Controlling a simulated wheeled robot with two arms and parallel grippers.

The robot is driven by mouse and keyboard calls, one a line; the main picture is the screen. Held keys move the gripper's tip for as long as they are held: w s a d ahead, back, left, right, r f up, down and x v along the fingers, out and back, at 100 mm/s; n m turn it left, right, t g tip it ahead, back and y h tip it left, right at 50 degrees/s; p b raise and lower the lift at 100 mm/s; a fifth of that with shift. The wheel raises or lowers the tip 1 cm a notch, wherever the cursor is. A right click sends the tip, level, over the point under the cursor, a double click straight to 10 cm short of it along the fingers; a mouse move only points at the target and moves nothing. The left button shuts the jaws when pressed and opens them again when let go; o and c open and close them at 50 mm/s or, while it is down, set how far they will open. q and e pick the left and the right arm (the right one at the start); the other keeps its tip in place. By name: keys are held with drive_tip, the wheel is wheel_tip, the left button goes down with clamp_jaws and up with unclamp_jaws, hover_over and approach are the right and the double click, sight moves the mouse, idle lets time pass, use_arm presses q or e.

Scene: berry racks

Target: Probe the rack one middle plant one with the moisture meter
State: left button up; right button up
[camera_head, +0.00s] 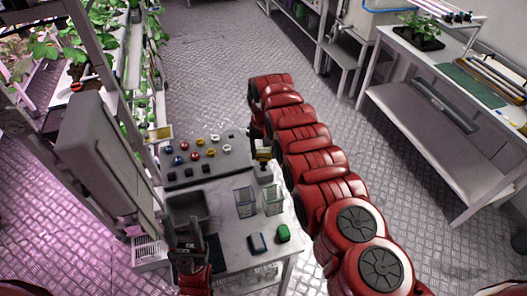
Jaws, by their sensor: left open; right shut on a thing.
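My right gripper (262,146) is at the back right corner of the grey work table (225,250), at the end of the long red arm. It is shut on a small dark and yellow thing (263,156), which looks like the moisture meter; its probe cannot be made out. My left gripper (188,240) is open and empty over the table's front left part. The rack (135,60) with leafy plants (103,18) stands at the upper left. I cannot tell which plant is the middle one of rack one.
The table holds a dark panel with coloured knobs (180,172), clear containers (246,203), a dark blue item (258,243) and a green item (283,233). A grey box (95,150) stands left. A bench (425,95) stands right. The floor between is clear.

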drive_tip(key=o, duration=1.5)
drive_tip(key=shift+o, duration=0.2)
wheel_tip(320, 180, up, 9)
drive_tip(key=b, duration=0.4)
drive_tip(key=shift+f, duration=0.15)
wheel_tip(320, 180, up, 9)
drive_tip(key=p, duration=0.7)
drive_tip(key=shift+f, duration=0.2)
drive_tip(key=shift+f, duration=0.1)
